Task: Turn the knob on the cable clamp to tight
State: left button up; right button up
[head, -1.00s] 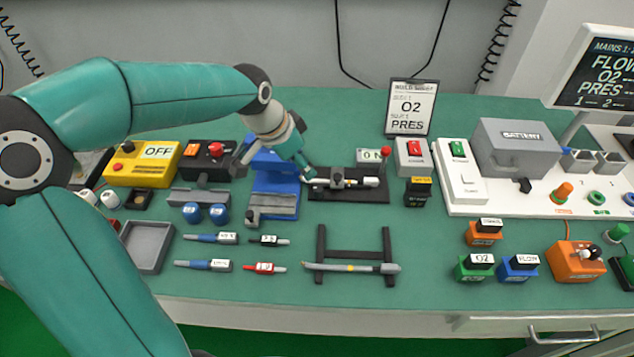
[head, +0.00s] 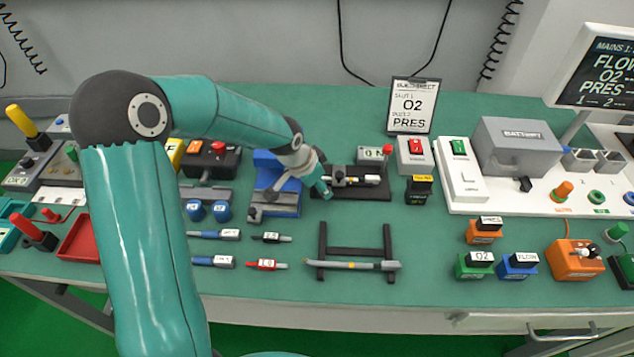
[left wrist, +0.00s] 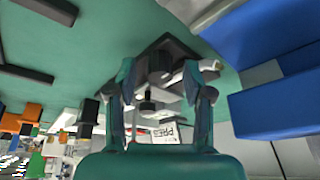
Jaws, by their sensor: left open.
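The cable clamp is the dark base (head: 376,191) at the middle of the bench, with a pale cable piece (head: 368,179) lying along it. Its small dark knob (head: 340,175) stands at the left part of the base. My left gripper (head: 327,190) comes in from the left and is just at the left end of the clamp, partly covering it. In the left wrist view my left gripper (left wrist: 165,98) is open, with dark clamp parts (left wrist: 160,68) showing between and beyond the fingers. Contact with the knob cannot be told. My right gripper is not in view.
The blue vise-like fixture (head: 282,190) stands close on the left of the gripper. A sign card (head: 411,105) and a red-switch box (head: 415,156) stand behind and right. A black rack with a rod (head: 354,265) lies in front.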

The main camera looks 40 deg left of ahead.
pick_arm(q)
grip_shut()
jog(key=shift+r+m+p, duration=0.15)
jog(key=shift+m+p, duration=0.25)
jog(key=shift+p, duration=0.15)
jog(key=shift+m+p, duration=0.4)
jog(key=shift+h, duration=0.3)
grip_release()
jog(key=v, duration=1.1)
jog(key=shift+r, duration=0.35)
